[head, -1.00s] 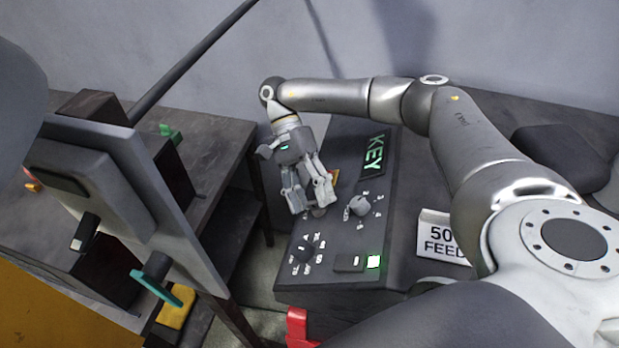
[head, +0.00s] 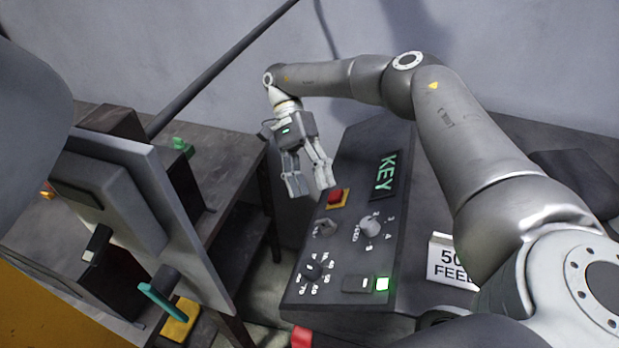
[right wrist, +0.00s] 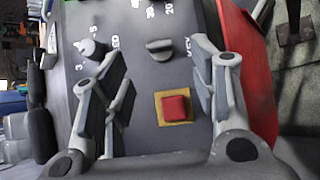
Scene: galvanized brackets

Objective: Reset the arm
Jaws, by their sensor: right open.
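My right gripper (head: 309,188) is open and empty in the head view, raised above the far left part of a dark control panel (head: 345,262). In the right wrist view its two fingers (right wrist: 162,85) stand apart, with nothing between the pads; the panel lies beyond them. A red square button on a yellow plate (head: 337,197) sits on the panel near the gripper, and it also shows in the right wrist view (right wrist: 174,107). A key switch (head: 325,228) is just in front of the button. My left gripper does not show.
The panel has a numbered selector knob (head: 370,226), a dial (head: 310,271), a lit green button (head: 382,284) and a KEY display (head: 386,174). A white sign (head: 447,262) stands to its right. A machine with a grey plate (head: 185,225) stands at left by a dark table (head: 228,150).

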